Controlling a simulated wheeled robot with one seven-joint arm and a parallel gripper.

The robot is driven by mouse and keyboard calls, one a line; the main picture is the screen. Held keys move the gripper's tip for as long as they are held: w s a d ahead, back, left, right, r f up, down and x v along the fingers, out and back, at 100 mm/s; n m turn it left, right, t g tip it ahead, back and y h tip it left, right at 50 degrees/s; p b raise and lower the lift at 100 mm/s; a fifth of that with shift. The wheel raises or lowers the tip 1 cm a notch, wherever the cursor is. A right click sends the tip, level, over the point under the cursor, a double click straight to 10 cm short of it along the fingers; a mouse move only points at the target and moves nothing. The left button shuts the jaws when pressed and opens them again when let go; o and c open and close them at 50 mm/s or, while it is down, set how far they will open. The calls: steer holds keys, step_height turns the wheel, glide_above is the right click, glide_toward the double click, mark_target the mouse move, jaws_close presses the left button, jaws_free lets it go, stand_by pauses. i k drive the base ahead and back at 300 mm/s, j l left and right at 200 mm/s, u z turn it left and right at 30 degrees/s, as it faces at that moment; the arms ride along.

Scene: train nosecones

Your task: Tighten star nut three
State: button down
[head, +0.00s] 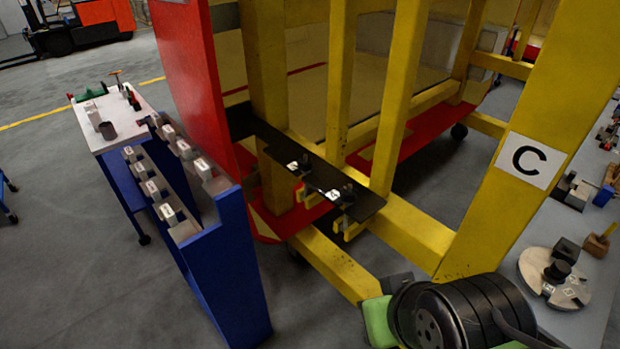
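A black plate (270,135) sticks out level from the yellow frame. Two small dark knob-like parts stand on it, a farther one (304,161) and a nearer one (347,191). A small white label (293,166) lies beside the farther knob, and another white label (333,195) lies beside the nearer one. The label marks are too small to read surely, so I cannot tell which knob is star nut three. How tight either knob is does not show.
A yellow frame (407,90) with slanted posts and a "C" sign (529,160) surrounds the plate. A blue rack (222,262) with several labelled blocks stands left, near a white-topped table (113,131). A grey bench (575,240) stands right. Open floor (70,250) lies left.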

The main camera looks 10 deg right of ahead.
mark_target(305, 168)
steer(key=i+j+z, duration=0.1)
steer(key=i, duration=0.5)
steer(key=i+j+z, duration=0.1)
steer(key=i, duration=0.45)
steer(key=j, duration=0.1)
